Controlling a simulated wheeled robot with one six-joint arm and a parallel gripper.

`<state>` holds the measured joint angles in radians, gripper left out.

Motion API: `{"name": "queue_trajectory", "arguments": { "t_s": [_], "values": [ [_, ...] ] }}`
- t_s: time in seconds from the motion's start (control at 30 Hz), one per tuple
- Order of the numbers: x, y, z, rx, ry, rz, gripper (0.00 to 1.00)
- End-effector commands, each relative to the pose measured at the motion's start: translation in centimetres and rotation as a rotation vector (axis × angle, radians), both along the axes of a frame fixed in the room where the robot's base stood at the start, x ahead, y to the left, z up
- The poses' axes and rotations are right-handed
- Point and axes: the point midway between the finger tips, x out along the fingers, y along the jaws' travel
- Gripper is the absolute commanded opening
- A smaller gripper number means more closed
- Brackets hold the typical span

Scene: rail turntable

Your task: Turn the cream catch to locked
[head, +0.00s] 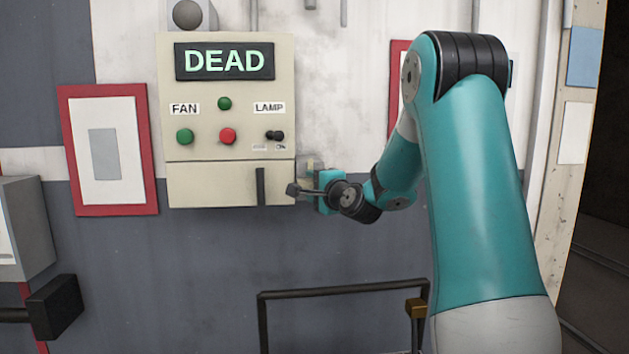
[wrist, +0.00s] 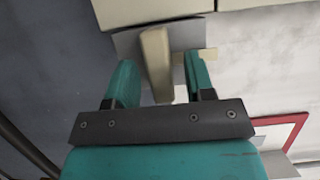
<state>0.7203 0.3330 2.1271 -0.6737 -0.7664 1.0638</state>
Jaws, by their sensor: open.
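The cream catch (wrist: 156,62) is a narrow bar in the wrist view, running nearly up and down the picture in front of a grey plate (wrist: 128,43). My gripper (wrist: 158,80) is open, with one teal finger on each side of the catch. Gaps show between the catch and both fingers. In the head view my gripper (head: 324,180) is at the wall, just right of the cream control box's lower part. It mostly hides the catch there; a small pale plate (head: 310,165) shows above it. I cannot read any locked marking.
The control box (head: 228,183) has a display (head: 224,61) reading DEAD, a FAN label, a LAMP label and several buttons. A dark rail (head: 343,290) stands below my arm. A red-framed panel (head: 108,203) hangs left of the box.

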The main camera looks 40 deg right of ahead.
Motion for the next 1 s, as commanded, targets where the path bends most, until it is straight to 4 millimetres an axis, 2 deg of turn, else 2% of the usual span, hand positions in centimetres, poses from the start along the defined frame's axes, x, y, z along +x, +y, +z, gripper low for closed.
{"name": "queue_trajectory", "arguments": {
  "t_s": [0.27, 0.5, 0.77, 1.0],
  "values": [
    [0.18, -0.03, -0.05, 0.001, 0.0, 0.0, 0.49],
    [0.16, -0.03, -0.04, 0.0, 0.0, 0.0, 0.0],
    [0.15, -0.01, 0.01, -0.015, 0.011, 0.001, 0.0],
    [0.17, 0.02, 0.11, -0.1, 0.076, 0.001, 0.0]
  ]
}}
